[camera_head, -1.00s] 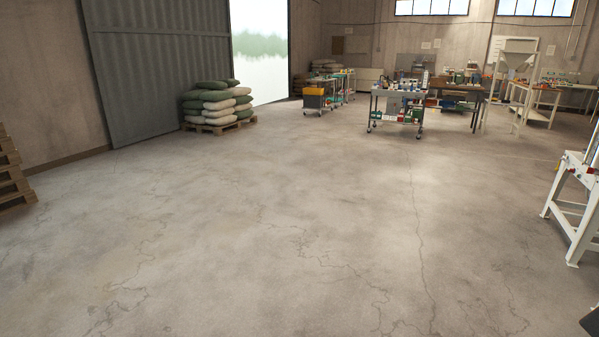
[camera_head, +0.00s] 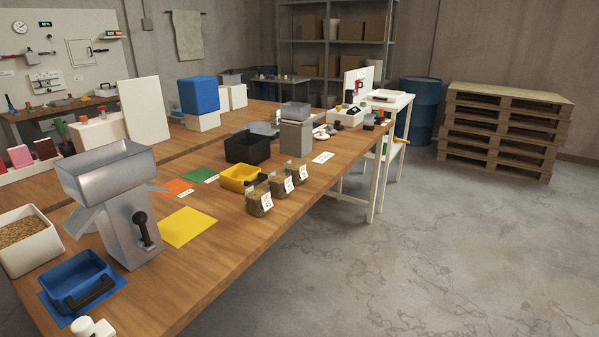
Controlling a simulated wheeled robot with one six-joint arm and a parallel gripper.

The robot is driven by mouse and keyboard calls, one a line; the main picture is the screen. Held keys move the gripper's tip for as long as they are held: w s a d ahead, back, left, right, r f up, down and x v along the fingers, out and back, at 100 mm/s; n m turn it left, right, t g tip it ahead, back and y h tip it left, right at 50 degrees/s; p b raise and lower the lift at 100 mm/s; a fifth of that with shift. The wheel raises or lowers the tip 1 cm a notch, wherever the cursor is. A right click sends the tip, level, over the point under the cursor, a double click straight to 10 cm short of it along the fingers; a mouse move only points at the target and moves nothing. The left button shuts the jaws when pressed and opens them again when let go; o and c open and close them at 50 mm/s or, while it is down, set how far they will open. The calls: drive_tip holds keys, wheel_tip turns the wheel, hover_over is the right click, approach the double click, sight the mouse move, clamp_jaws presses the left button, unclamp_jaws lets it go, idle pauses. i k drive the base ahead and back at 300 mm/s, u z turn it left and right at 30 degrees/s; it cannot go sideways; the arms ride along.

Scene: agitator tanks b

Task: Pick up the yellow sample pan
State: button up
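The yellow sample pan (camera_head: 238,177) sits on the wooden workbench (camera_head: 225,222), near the middle of its length. It is a small open pan with a dark part at its right side. Several labelled jars with grainy contents (camera_head: 259,201) stand close to it on the near side. A black bin (camera_head: 246,147) stands just behind it. A flat yellow mat (camera_head: 188,227) lies to its left and nearer, bare. My gripper is not in view.
A grey hopper machine with a black handle (camera_head: 126,215) stands on the bench at the left. A blue pan (camera_head: 75,284) sits on a blue mat in front. Stacked pallets (camera_head: 500,132) and a blue drum (camera_head: 420,108) stand at the back right. The floor (camera_head: 430,245) right of the bench is clear.

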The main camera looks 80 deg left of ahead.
sight(245, 179)
drive_tip(key=u, duration=1.7)
drive_tip(key=i, duration=2.85)
drive_tip(key=u, duration=3.4)
